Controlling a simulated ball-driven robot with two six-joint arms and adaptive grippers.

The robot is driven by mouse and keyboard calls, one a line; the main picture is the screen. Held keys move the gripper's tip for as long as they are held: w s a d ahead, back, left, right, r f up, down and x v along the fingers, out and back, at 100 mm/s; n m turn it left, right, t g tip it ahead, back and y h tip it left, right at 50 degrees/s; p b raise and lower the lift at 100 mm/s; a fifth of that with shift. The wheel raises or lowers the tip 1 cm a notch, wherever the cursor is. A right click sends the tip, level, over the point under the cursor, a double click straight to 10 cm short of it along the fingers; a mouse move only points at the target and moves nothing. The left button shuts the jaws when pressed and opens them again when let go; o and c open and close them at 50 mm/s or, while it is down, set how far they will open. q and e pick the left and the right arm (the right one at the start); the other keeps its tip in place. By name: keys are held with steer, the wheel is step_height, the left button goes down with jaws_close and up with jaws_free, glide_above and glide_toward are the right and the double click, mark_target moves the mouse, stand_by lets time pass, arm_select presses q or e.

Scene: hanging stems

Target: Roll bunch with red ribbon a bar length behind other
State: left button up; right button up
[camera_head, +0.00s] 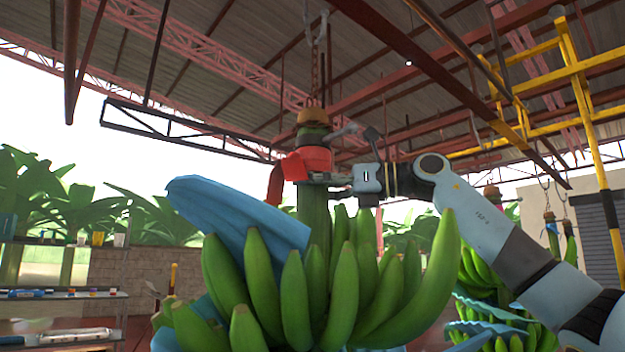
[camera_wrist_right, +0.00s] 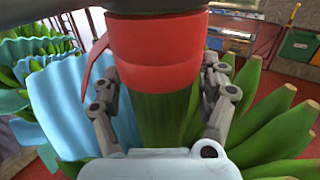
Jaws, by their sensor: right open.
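A large green banana bunch (camera_head: 300,290) hangs close in front of me from a chain and hook. Its thick stem (camera_head: 313,215) wears a red ribbon (camera_head: 307,162) with a loose tail, below a brown cap. Blue sheeting (camera_head: 235,215) drapes its left side. My right gripper (camera_head: 338,180) reaches in from the right at ribbon height. In the right wrist view its open fingers (camera_wrist_right: 163,88) stand on either side of the stem (camera_wrist_right: 165,120), about at the ribbon's lower edge. Contact cannot be told. Another bunch (camera_head: 475,268) hangs behind, at the right, partly hidden by my arm. My left gripper is out of view.
Yellow rail framework (camera_head: 583,90) stands at the upper right, with red roof beams above. More stems (camera_head: 551,235) hang at the far right. Shelves (camera_head: 60,292) with small items stand at the far left. Bins (camera_wrist_right: 299,46) show in the right wrist view.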

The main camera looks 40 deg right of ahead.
steer(key=shift+c, duration=0.2)
steer(key=shift+w, duration=0.1)
steer(key=c, duration=1.6)
steer(key=shift+a+p, duration=0.5)
jaws_close()
steer(key=shift+f, duration=0.1)
steer(key=shift+a, duration=0.35)
steer(key=o, duration=1.3)
jaws_free()
steer(key=o, duration=0.3)
steer(key=shift+s+d, duration=0.2)
steer(key=shift+o, duration=0.2)
